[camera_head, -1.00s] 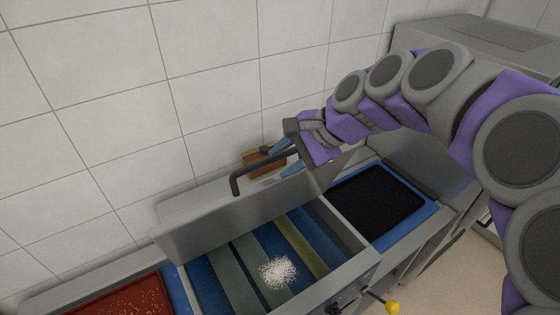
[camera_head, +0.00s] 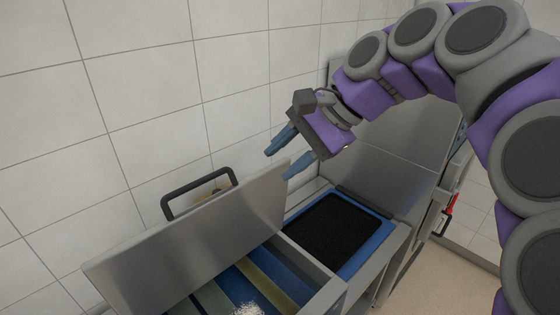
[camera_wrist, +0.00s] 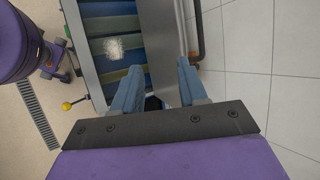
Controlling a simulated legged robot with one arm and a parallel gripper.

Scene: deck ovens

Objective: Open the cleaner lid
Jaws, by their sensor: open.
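The cleaner lid (camera_head: 200,245) is a grey metal panel standing up at the back of the open bin, with a black bar handle (camera_head: 198,190) on its wall side. In the wrist view the lid (camera_wrist: 160,45) lies between my fingers, with its dark handle (camera_wrist: 199,35) to the right. My gripper (camera_head: 278,164) is open and empty at the lid's upper right corner; its fingers (camera_wrist: 159,66) also show in the wrist view. I cannot tell whether they touch the lid. The bin's blue and olive strips (camera_head: 262,268) show below.
White granules (camera_head: 248,309) lie on the strips. A black tray with a blue rim (camera_head: 382,234) sits right of the bin. The tiled wall (camera_head: 150,110) is close behind the lid.

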